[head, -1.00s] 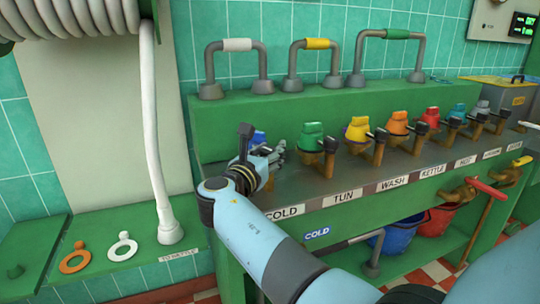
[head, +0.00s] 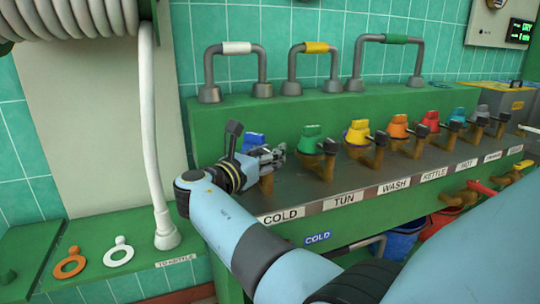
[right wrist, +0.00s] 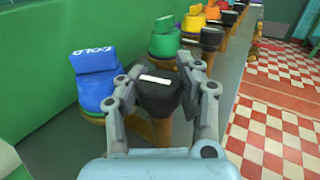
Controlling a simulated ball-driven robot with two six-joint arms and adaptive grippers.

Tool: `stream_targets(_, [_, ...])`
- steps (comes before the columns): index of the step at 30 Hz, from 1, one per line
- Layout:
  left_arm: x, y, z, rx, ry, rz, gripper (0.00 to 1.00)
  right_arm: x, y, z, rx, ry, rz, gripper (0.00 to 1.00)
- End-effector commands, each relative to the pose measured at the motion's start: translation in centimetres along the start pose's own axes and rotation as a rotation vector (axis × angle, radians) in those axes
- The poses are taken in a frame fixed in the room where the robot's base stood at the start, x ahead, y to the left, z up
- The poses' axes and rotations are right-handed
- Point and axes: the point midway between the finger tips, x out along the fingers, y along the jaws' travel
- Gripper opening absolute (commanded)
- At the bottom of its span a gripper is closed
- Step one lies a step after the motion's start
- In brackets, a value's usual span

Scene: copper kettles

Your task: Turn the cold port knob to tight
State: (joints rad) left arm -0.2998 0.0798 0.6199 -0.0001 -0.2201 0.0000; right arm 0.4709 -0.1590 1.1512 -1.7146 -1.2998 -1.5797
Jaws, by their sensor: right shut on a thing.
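The cold port has a blue cap marked COLD (right wrist: 95,85) and a black knob (right wrist: 158,96) with a white line on top, beside the cap. In the head view the blue cap (head: 252,141) shows partly behind my right gripper (head: 277,156), above the COLD label (head: 281,216). My right gripper is shut on the black knob, one finger on each side of it, as the right wrist view (right wrist: 160,68) shows. The gripper hides the knob in the head view. My left gripper is not in view.
Several more ports with coloured caps, such as the green one (head: 312,138) at TUN and the yellow one (head: 357,132) at WASH, stand to the right. Pipe handles (head: 236,62) rise behind. A white hose (head: 152,120) hangs at left.

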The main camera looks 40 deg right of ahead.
Motion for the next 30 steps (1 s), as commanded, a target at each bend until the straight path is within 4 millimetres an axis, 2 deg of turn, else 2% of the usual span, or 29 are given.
stream_targets(1, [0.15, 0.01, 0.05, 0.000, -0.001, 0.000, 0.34, -0.38, 0.00, -0.76, -0.006, 0.014, -0.002, 0.01])
stream_targets(30, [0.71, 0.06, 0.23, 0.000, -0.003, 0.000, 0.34, -0.40, -0.03, -0.75, -0.007, 0.014, -0.056, 0.01])
